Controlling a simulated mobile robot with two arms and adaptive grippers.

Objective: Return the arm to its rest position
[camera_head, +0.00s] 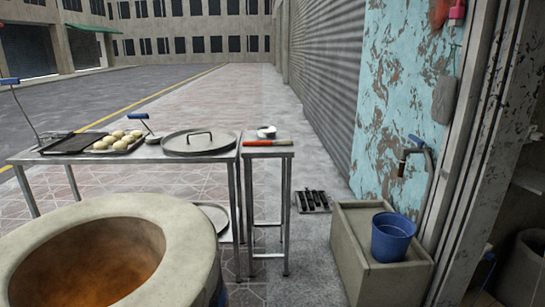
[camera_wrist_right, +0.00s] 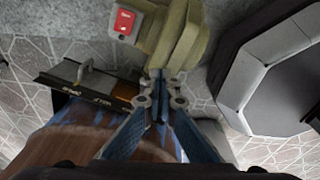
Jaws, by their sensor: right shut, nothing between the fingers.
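My right gripper (camera_wrist_right: 158,80) shows in the right wrist view, its two blue fingers brought together in the middle. It is shut and empty. Below its fingers, a brown rounded surface with blue patches (camera_wrist_right: 65,150) lies at the lower left; it looks like the outside of the barrel oven. In the head view the barrel oven (camera_head: 190,228) stands at the lower left, its pale rim around an open, orange-brown inside. Neither gripper nor arm shows in the head view. My left gripper is not in view.
A metal table (camera_head: 236,163) holds a tray of dough balls (camera_head: 118,142) and a round lid (camera_head: 198,142). A narrow stand (camera_head: 285,153) carries a red-handled tool (camera_head: 268,143). Open pavement lies beyond.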

